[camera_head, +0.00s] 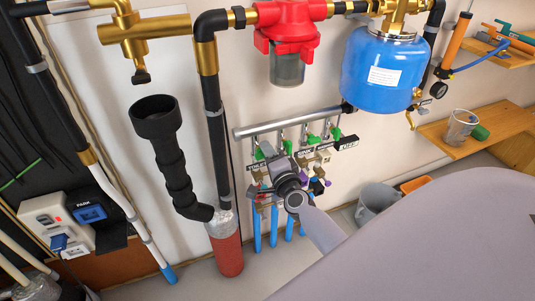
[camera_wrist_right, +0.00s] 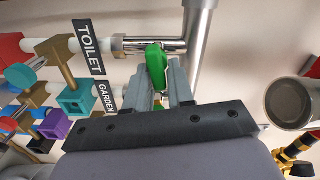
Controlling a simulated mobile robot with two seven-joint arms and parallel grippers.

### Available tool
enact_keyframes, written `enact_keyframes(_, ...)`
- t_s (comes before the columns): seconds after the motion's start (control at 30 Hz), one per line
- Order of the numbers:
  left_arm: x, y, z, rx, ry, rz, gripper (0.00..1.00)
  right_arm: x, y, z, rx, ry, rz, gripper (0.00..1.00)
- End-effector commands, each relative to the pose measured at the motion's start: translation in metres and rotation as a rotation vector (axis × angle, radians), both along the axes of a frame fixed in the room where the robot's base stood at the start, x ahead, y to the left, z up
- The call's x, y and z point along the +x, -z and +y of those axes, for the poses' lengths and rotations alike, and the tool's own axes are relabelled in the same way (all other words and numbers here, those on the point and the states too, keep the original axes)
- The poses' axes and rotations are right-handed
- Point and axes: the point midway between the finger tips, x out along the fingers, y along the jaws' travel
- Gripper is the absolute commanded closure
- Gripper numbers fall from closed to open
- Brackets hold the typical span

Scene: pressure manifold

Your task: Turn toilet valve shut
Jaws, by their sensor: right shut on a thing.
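The manifold (camera_head: 285,127) is a grey pipe low on the wall with several valves with green handles below it. My right gripper (camera_head: 268,152) is at its left end, by the TOILET label (camera_head: 257,166). In the right wrist view the green toilet valve handle (camera_wrist_right: 156,66) sits between the fingertips of my right gripper (camera_wrist_right: 161,75), which is shut on it. The TOILET label also shows in the right wrist view (camera_wrist_right: 89,47), left of the handle. My gripper and wrist hide part of the valve in the head view. My left gripper is not in view.
The neighbouring green handle (camera_head: 287,147) is close on the right. A black corrugated pipe (camera_head: 170,150) and a red-based pipe (camera_head: 226,254) stand to the left. A blue tank (camera_head: 383,75) hangs above right. A grey bucket (camera_head: 375,204) is at lower right.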

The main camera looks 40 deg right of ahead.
Motion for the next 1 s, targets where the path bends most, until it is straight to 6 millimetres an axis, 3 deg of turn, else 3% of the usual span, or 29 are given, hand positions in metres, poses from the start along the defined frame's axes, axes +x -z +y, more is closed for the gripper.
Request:
enact_keyframes(0.4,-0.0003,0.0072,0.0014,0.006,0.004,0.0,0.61,-0.0007,0.0051,0.0005,0.18,-0.001,-0.039,1.0)
enact_keyframes(0.93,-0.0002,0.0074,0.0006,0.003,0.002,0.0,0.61,-0.0006,0.0051,0.0009,0.201,-0.002,-0.044,1.0)
enact_keyframes(0.97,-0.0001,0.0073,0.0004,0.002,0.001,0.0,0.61,-0.0006,0.0051,0.0009,0.201,-0.002,-0.044,0.74)
enact_keyframes(1.0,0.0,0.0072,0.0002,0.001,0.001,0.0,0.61,-0.0006,0.0051,0.0009,0.201,-0.002,-0.044,0.61)
